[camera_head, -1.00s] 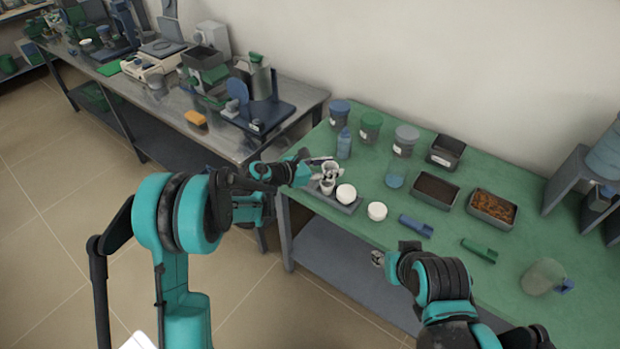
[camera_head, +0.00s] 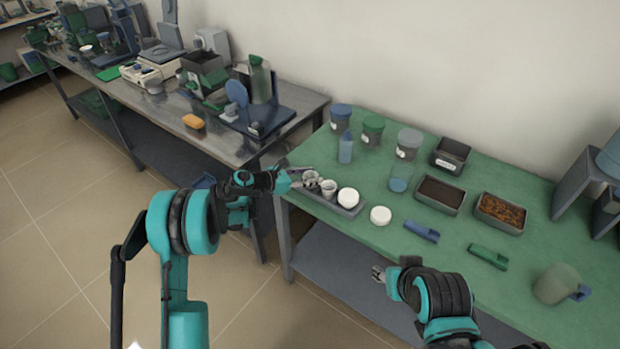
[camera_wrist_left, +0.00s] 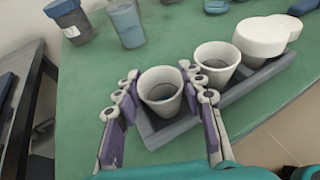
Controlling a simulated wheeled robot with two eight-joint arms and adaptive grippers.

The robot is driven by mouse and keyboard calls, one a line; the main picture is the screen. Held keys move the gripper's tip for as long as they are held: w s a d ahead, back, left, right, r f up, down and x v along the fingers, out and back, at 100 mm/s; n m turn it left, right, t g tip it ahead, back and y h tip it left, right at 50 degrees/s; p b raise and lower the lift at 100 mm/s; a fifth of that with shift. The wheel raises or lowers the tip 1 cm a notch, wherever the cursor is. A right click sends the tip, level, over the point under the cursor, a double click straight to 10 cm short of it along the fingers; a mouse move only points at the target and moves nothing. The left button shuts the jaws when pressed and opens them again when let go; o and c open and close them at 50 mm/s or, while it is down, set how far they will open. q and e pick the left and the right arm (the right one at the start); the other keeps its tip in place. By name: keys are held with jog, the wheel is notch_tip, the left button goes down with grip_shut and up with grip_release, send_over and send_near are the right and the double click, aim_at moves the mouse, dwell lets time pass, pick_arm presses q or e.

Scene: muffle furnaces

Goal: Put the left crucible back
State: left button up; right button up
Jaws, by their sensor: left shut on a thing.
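The left crucible (camera_head: 310,177), a small pale tapered cup, is upright between the fingers of my left gripper (camera_head: 305,184), at the left end of the grey tray (camera_head: 327,202). In the left wrist view, the two fingers of my left gripper (camera_wrist_left: 155,97) are shut on opposite sides of the crucible (camera_wrist_left: 160,92). Its base is over the end of the tray (camera_wrist_left: 178,129); I cannot tell if it touches the floor. A second open crucible (camera_head: 329,188) stands in the middle of the tray. My right gripper (camera_head: 379,273) is off the table's front edge; its jaw state is unclear.
A white round-topped piece (camera_head: 348,197) is at the tray's right end, and a white disc (camera_head: 380,215) lies beside it on the green table (camera_head: 455,265). A blue bottle (camera_head: 345,149) and a beaker (camera_head: 398,180) stand behind. Blue (camera_head: 421,231) and green (camera_head: 488,256) scoops lie right.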

pick_arm(q)
jog(key=shift+f, duration=0.1)
jog(key=o, duration=0.9)
